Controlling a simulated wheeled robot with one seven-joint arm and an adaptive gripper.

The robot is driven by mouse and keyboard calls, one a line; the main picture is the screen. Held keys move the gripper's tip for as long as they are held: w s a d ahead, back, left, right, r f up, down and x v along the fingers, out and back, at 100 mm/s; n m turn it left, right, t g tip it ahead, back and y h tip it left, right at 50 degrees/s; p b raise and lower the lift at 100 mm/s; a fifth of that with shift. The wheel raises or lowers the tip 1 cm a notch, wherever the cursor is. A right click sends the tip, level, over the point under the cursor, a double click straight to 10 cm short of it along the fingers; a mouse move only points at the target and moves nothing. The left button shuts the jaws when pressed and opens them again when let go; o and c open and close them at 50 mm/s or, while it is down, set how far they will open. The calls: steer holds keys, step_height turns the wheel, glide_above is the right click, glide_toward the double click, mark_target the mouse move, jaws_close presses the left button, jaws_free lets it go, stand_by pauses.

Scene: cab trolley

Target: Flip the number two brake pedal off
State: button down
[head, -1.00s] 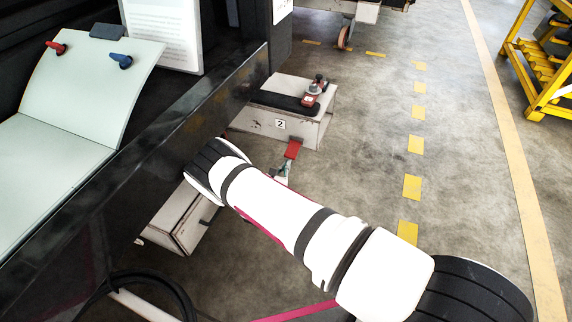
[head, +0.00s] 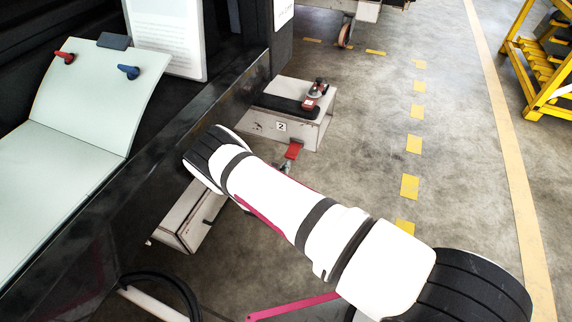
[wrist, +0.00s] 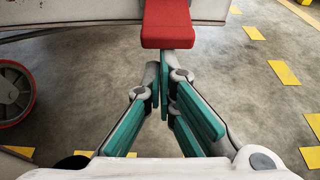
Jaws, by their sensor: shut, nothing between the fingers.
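The red brake pedal (head: 294,151) sticks out low in front of a grey box (head: 325,132) that bears a number 2 label (head: 281,127). In the wrist view the red pedal (wrist: 167,25) is at the top centre, its flat face towards me. My gripper (wrist: 165,85) is shut and empty, with its teal-padded fingers together. Its tips point at the pedal and appear just short of its lower edge; I cannot tell whether they touch. In the head view my arm hides most of the gripper.
A second grey box (head: 188,222) is partly behind my arm. A dark trolley side rail (head: 150,165) runs along the left, beside a pale panel with red (head: 65,57) and blue (head: 128,72) levers. A wheel (wrist: 12,95) is at left in the wrist view.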

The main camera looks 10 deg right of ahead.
steer(key=r+p, duration=0.1)
steer(key=p, duration=0.1)
steer(key=r+g+y+p, duration=0.1)
steer(key=p, duration=0.1)
steer(key=r+g+p, duration=0.1)
steer(key=r+p, duration=0.1)
steer(key=shift+s+a+r+y+p, duration=0.1)
steer(key=shift+s+a+y+p, duration=0.2)
steer(key=shift+y, duration=0.1)
steer(key=shift+r, duration=0.1)
steer(key=shift+d+r+p, duration=0.1)
steer(key=shift+r+p, duration=0.15)
steer(key=shift+p, duration=0.15)
glide_toward(288, 157)
step_height(288, 157, down, 2)
steer(key=s+a, duration=0.1)
steer(key=shift+v, duration=1)
steer(key=shift+a+f, duration=0.1)
steer(key=shift+f, duration=0.05)
